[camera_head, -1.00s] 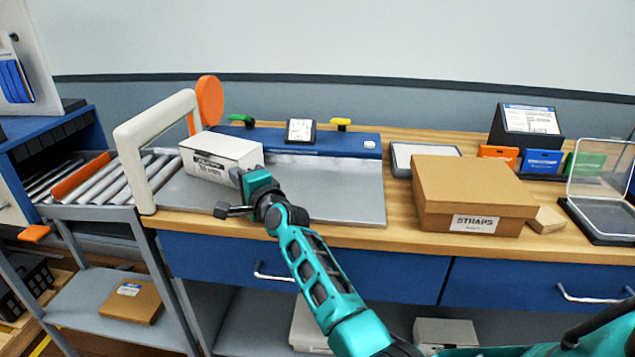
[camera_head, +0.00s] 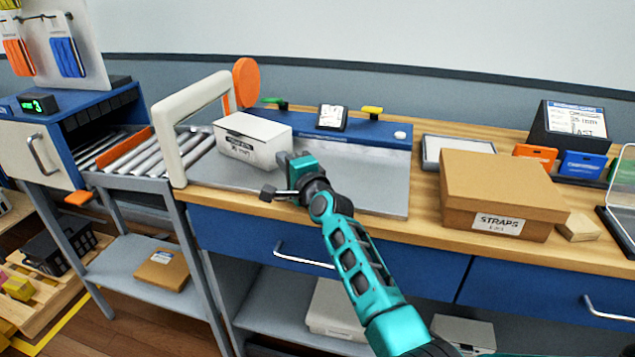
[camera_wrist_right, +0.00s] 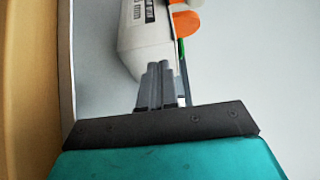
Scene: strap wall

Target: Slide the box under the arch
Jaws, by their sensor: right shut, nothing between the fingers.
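The white box (camera_head: 252,141) with black print stands upright on the grey metal plate (camera_head: 370,187), just right of the white arch (camera_head: 186,132). It also shows in the right wrist view (camera_wrist_right: 146,38), straight ahead of the fingers. My right gripper (camera_head: 284,175) is shut and empty at the box's right end. In the right wrist view its closed fingertips (camera_wrist_right: 158,70) are at or very close to the box's end; I cannot tell whether they touch. My left gripper is not in view.
Left of the arch, a roller track (camera_head: 140,155) with an orange side guide leads into a blue housing (camera_head: 84,115). An orange disc (camera_head: 246,82) stands behind the arch. A brown straps box (camera_head: 503,190) sits right of the plate. The plate's front half is clear.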

